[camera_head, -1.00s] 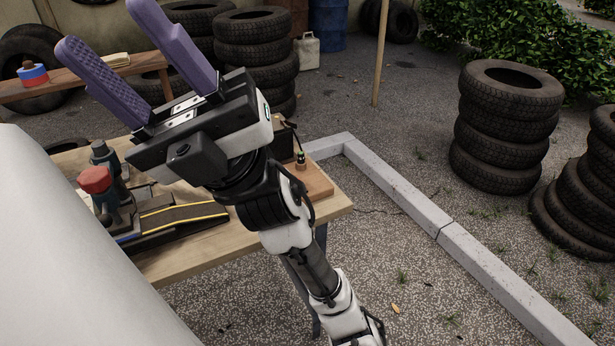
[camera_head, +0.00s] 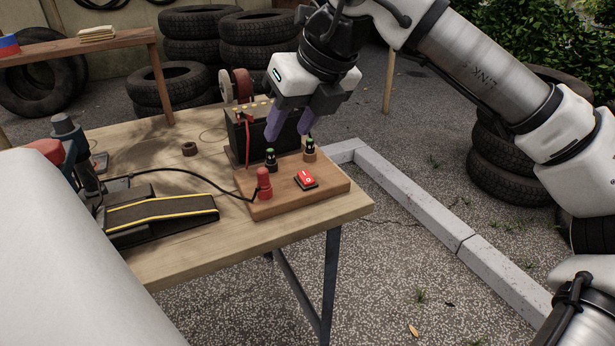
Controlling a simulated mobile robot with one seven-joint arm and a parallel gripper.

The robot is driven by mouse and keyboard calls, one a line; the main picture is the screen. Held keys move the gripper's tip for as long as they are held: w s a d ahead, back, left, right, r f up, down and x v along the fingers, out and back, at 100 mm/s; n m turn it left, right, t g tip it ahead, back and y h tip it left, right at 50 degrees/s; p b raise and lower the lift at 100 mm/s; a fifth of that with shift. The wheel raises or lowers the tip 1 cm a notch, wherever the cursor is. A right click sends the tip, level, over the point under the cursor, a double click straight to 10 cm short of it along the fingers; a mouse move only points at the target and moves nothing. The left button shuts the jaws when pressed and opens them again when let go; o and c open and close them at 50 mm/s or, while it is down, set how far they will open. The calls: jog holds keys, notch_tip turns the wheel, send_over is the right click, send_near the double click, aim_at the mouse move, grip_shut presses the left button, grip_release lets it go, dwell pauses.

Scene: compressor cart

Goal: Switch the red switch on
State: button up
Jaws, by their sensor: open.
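The red switch (camera_head: 306,180) is a small red rocker in a black frame. It sits on a wooden board (camera_head: 330,192) at the right end of the workbench. I cannot tell for sure which way the rocker is tipped. My gripper (camera_head: 288,132) points down with its purple fingers apart and empty. It hangs above and behind the switch, near two small posts with green tops, in front of the black battery box. It does not touch the switch.
A red-capped plug (camera_head: 264,184) with a black cable stands left of the switch. Two green-topped posts (camera_head: 271,159) stand behind it, before a black battery (camera_head: 245,138). A black pedal with yellow lines (camera_head: 162,214) lies left. The board's front right is clear.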

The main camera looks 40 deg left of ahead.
jog(key=w+d+m+t+h, duration=0.1)
jog(key=w+d+t, duration=0.1)
jog(key=w, duration=0.2)
jog(key=b, duration=0.2)
send_near(306, 176)
jog(key=shift+h, duration=0.3)
jog(key=x, duration=0.7)
jog(key=shift+a+f, duration=0.3)
jog(key=shift+a, duration=0.1)
